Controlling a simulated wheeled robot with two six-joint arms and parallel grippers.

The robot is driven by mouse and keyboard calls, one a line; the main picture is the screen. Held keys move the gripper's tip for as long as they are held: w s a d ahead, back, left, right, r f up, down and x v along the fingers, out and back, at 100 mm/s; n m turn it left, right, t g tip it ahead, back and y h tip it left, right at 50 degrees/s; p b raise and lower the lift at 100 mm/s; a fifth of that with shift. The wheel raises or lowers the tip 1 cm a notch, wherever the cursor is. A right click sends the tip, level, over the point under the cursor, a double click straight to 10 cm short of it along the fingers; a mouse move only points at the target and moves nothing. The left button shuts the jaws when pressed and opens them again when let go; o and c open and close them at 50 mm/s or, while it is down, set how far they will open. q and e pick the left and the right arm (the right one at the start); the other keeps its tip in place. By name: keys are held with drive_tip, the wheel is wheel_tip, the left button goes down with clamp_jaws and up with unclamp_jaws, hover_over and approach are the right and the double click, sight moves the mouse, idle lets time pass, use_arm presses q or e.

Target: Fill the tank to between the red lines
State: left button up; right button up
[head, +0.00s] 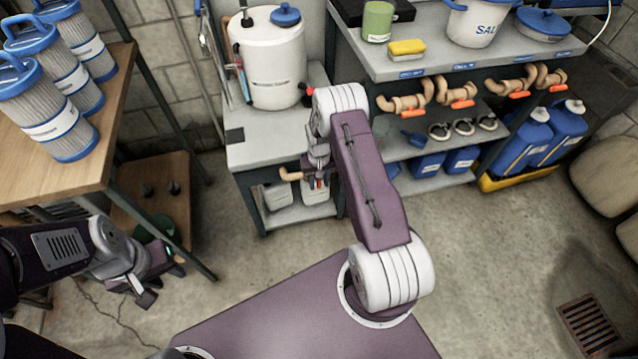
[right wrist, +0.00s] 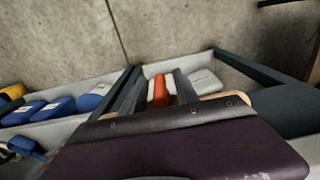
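The white tank (head: 268,62) with a blue cap stands on the grey stand (head: 275,143) in the head view. I cannot make out red lines or a water level on it. A tan pipe (head: 290,175) sticks out below the stand's top. My right gripper (head: 316,178) is at this pipe, partly hidden by my arm. In the right wrist view an orange-red handle (right wrist: 161,92) shows between its two dark fingers, which look apart, with a gap beside the handle. My left gripper (head: 143,288) hangs low at the left, away from the stand; its finger gap is unclear.
Filter cartridges (head: 52,122) stand on a wooden shelf (head: 105,100) at the left. A grey shelf (head: 460,58) at the right holds a salt bucket (head: 478,22), a yellow sponge (head: 407,49) and tan valves. Blue jugs (head: 560,125) stand far right. The floor before the shelves is clear.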

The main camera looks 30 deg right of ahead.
clamp_jaws()
drive_tip(key=shift+a, duration=0.1)
drive_tip(key=shift+s+h, duration=0.1)
drive_tip(key=shift+h, duration=0.4)
drive_tip(key=shift+f+g+h+b, duration=0.3)
drive_tip(key=shift+h+b, duration=0.15)
drive_tip(key=shift+h, duration=0.25)
drive_tip(key=shift+r+h, duration=0.2)
drive_tip(key=shift+h, duration=0.2)
drive_tip(key=shift+r, duration=0.1)
